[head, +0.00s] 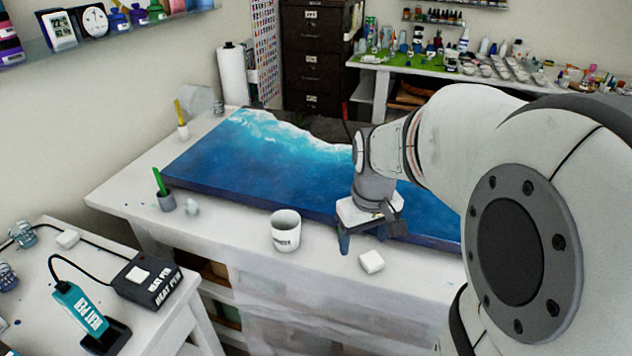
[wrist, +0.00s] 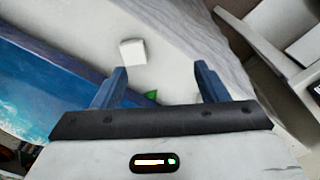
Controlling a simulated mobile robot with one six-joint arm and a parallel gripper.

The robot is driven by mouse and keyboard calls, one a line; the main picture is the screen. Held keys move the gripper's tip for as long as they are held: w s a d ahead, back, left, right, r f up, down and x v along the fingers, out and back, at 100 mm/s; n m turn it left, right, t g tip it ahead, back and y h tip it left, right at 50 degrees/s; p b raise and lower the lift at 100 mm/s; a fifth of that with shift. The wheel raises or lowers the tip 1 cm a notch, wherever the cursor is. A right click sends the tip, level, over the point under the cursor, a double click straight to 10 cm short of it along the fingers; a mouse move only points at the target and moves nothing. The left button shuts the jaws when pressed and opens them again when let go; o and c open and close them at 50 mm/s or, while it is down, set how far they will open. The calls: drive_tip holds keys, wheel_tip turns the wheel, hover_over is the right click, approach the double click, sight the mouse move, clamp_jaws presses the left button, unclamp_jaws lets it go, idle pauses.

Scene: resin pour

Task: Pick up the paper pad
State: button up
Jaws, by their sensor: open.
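A small white block that looks like the paper pad (head: 371,261) lies on the white table near its front edge, right of the cup. In the wrist view the white block (wrist: 132,52) lies flat on the table, beyond my fingertips and left of the middle between them. My gripper (head: 369,238) is over the table, just behind the pad in the head view. Its two blue fingers are apart in the wrist view (wrist: 160,78), with nothing held.
A blue resin seascape board (head: 262,160) covers much of the white table. A white cup (head: 286,236) stands left of the pad. A grey holder (head: 166,201) with a green stick stands farther left. A side table carries a heat pen box (head: 147,281). Bare tabletop surrounds the pad.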

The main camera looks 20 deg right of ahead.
drive_tip(key=g, duration=0.1)
hover_over(374, 261)
drive_tip(key=shift+n, duration=0.4)
wheel_tip(374, 261, down, 5)
drive_tip(key=shift+s+a+r+b, duration=0.15)
drive_tip(key=shift+r+b, duration=0.05)
drive_tip(key=shift+b, duration=0.15)
drive_tip(key=f, duration=0.7)
drive_tip(key=shift+w+d+f+p, duration=0.2)
drive_tip(key=shift+f+p, duration=0.15)
drive_tip(key=c, duration=1.1)
drive_tip(key=shift+r, duration=0.15)
wheel_tip(374, 261, up, 10)
drive_tip(key=shift+f, duration=0.1)
